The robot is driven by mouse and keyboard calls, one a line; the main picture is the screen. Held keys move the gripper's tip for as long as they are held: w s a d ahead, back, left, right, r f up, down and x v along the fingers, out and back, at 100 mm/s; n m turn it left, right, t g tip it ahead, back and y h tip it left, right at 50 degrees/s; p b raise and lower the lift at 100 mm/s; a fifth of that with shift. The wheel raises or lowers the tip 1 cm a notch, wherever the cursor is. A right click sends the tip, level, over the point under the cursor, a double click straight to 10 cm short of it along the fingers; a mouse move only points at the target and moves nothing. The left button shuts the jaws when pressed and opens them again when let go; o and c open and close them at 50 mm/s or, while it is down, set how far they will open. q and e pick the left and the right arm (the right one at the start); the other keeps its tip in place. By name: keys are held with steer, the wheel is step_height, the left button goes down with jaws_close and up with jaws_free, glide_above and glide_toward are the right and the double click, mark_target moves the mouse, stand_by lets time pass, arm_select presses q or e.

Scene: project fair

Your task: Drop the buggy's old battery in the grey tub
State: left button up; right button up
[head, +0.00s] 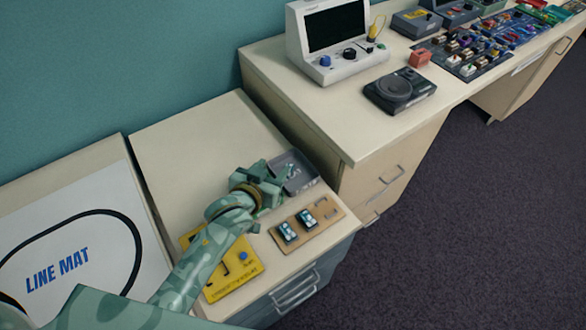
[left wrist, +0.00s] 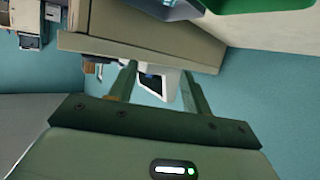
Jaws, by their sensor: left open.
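The grey tub (head: 309,180) stands at the right edge of the low cabinet top. Small light shapes show in it, too small to make out. My left gripper (head: 284,174) is at the tub's near left side, partly covering it. In the left wrist view my left gripper (left wrist: 158,72) has its two fingers apart with nothing held between them. I cannot make out the buggy. My right gripper is out of view.
A yellow board (head: 237,273) with a blue knob lies under my left forearm. The line mat (head: 60,235) is at left. A higher desk (head: 335,125) with a white monitor unit (head: 330,65) and a black device (head: 400,92) rises behind the tub. The cabinet's back left is clear.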

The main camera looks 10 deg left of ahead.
arm_select(q)
steer(key=p+v, duration=0.1)
steer(key=v, duration=0.6)
steer(key=shift+s, duration=0.1)
